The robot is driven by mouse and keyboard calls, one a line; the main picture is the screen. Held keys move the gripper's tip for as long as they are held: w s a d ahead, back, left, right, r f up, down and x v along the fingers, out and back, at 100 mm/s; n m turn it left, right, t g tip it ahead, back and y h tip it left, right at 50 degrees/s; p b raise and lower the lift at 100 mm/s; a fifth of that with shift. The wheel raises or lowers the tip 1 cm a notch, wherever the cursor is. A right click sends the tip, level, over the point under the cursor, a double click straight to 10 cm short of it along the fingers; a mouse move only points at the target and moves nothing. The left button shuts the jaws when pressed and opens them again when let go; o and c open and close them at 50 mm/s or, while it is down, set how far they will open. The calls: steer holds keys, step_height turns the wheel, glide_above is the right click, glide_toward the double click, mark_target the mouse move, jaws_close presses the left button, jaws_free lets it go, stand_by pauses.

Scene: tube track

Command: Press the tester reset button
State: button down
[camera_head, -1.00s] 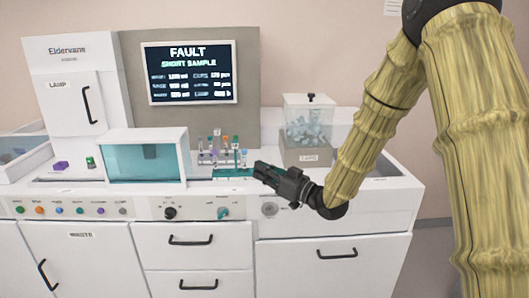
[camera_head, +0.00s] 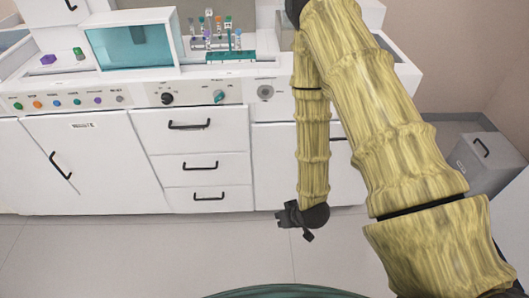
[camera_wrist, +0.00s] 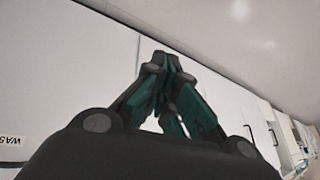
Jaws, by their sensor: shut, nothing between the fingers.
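A row of small round buttons runs along the tester's front panel (camera_head: 70,102): green (camera_head: 18,106), orange (camera_head: 37,104), blue (camera_head: 57,103), teal (camera_head: 77,101), purple (camera_head: 98,100) and grey (camera_head: 119,99). Their labels are too small to read, so I cannot tell which is reset. My gripper (camera_head: 281,216) hangs low in front of the cabinet, below and right of the buttons and apart from them. In the wrist view my gripper (camera_wrist: 167,68) has its fingertips together with nothing between them.
A black knob (camera_head: 167,99), a teal knob (camera_head: 219,97) and a round grey fitting (camera_head: 265,92) share the panel. Drawers (camera_head: 200,168) and a waste door (camera_head: 85,160) are below. A tube rack (camera_head: 215,43) stands on the counter. A grey bin (camera_head: 487,163) is at right. Floor in front is clear.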

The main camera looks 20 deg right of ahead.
steer(key=s+f+g+h, duration=0.1)
steer(key=s+f+g, duration=0.2)
steer(key=s, duration=0.7)
steer(key=s+f+g, duration=0.2)
steer(key=s+f, duration=0.2)
steer(key=s, duration=0.7)
steer(key=shift+m+g+h, duration=0.3)
steer(key=shift+g+h, duration=0.1)
steer(key=shift+w, duration=0.1)
